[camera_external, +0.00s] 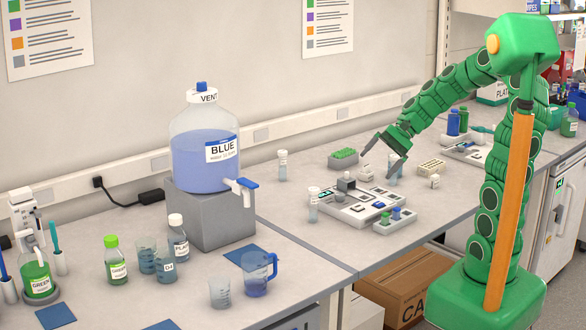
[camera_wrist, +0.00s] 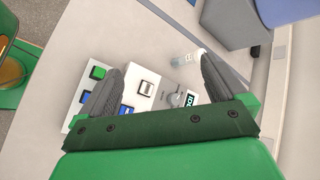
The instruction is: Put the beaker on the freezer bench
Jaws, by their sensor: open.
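Several beakers stand on the near left bench: a clear beaker (camera_external: 219,294) at its front right, a bluish beaker (camera_external: 147,256) and a small labelled beaker (camera_external: 167,270) near the green bottle. Which beaker is meant, I cannot tell. A blue-handled jug (camera_external: 257,275) stands next to the clear one. My gripper (camera_external: 379,161) is open and empty over the middle bench, far right of the beakers. Its fingers (camera_wrist: 168,65) also show in the wrist view, spread above a white device. A white freezer (camera_external: 557,222) stands under the counter at the right; the bench top (camera_external: 476,122) there is partly hidden by my arm.
A big BLUE carboy (camera_external: 205,157) stands on a grey block (camera_external: 209,216). Below my gripper lie a white button device (camera_external: 357,206) and a small tray (camera_external: 394,222). Capped vials (camera_external: 283,165) stand nearby. A cardboard box (camera_external: 405,283) sits below the bench.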

